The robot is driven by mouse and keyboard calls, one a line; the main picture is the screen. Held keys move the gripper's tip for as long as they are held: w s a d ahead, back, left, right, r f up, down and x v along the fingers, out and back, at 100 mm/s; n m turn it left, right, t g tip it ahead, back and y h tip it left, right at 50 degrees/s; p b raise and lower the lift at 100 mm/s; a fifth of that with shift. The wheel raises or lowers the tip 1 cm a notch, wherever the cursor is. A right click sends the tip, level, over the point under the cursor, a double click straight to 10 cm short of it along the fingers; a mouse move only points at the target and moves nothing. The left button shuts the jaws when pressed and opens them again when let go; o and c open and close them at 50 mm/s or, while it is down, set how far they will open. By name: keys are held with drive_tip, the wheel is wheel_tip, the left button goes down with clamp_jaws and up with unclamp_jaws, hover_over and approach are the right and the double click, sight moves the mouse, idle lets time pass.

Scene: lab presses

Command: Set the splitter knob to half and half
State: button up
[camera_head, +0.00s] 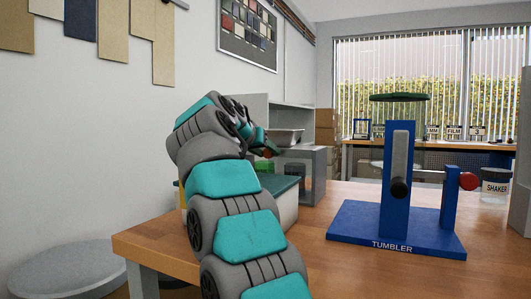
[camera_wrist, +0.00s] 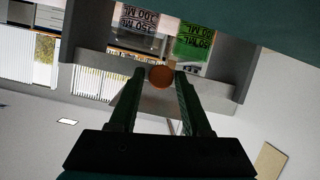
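The splitter looks to be the grey box-like unit (camera_head: 318,160) on the table, with a metal pan (camera_head: 285,137) on top. In the wrist view, which is upside down, a round orange-brown knob (camera_wrist: 161,77) shows in front of a grey bar (camera_wrist: 100,84). My gripper (camera_wrist: 160,74) is open, its two dark green fingers on either side of the knob, with a small gap visible on each side. I cannot tell whether the tips reach around it in depth. In the head view my gripper (camera_head: 264,146) is mostly hidden by my arm.
A blue tumbler stand (camera_head: 397,225) with a red ball handle (camera_head: 468,181) stands on the table at right, near a shaker jar (camera_head: 495,187). A teal-topped box (camera_head: 283,205) is beside my arm.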

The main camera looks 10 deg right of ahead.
drive_tip(key=shift+o, duration=1.2)
drive_tip(key=v, duration=0.7)
drive_tip(key=shift+s+a, duration=0.2)
drive_tip(key=shift+s, duration=0.1)
drive_tip(key=shift+r, duration=0.1)
